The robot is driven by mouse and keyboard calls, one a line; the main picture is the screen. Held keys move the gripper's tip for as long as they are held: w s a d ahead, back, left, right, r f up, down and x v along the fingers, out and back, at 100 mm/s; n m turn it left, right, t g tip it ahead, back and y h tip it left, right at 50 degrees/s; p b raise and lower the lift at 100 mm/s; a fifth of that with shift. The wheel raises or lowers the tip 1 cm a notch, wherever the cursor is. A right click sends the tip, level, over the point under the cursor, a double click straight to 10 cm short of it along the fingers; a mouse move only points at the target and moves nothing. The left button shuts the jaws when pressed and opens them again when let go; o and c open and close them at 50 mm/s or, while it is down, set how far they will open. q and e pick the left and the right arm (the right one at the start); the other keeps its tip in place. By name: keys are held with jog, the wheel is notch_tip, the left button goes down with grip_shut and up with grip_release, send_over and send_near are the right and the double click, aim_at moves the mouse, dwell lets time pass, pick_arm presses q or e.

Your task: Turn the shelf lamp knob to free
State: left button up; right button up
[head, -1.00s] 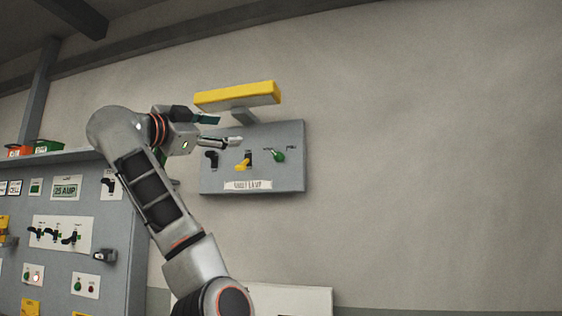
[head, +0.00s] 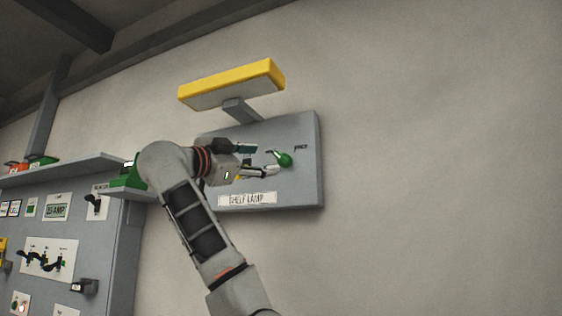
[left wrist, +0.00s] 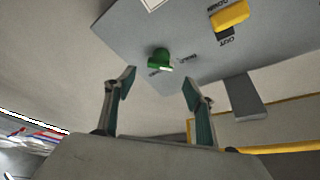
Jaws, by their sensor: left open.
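The grey shelf lamp panel (head: 308,188) hangs on the wall with a "SHELF LAMP" label (head: 247,199). A green knob (head: 284,158) is on its right part, with small lettering beside it too blurred to read surely. My left gripper (head: 266,160) is open in front of the panel, its fingertips close to the green knob. In the left wrist view the green knob (left wrist: 159,58) shows just beyond the gap between the open fingertips (left wrist: 159,82), apart from both. A yellow knob (left wrist: 230,17) sits beside it; in the head view my gripper mostly hides it.
A yellow-topped lamp (head: 235,83) juts out on a bracket above the panel. At the left is a grey cabinet (head: 112,250) with switches, and a shelf (head: 60,172) with green and orange things. The wall to the right is clear.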

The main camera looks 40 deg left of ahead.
aim_at(280, 158)
pick_arm(q)
jog(key=p+x, duration=0.2)
jog(key=x, duration=0.3)
jog(key=shift+r, duration=0.1)
jog(key=shift+w+r+p, duration=0.15)
jog(key=shift+w+p, duration=0.4)
jog(key=shift+w, duration=0.25)
pick_arm(e)
jog(key=shift+s+d+r+h, duration=0.15)
jog(key=shift+s+d+r, duration=0.15)
jog(key=shift+d, duration=0.2)
jog(key=shift+s+d+r+h, duration=0.15)
jog(key=shift+s+d, duration=0.15)
jog(key=shift+d, duration=0.15)
pick_arm(q)
jog(key=c, duration=1.1)
pick_arm(e)
jog(key=shift+w+a+r, duration=0.1)
jog(key=shift+r, duration=0.1)
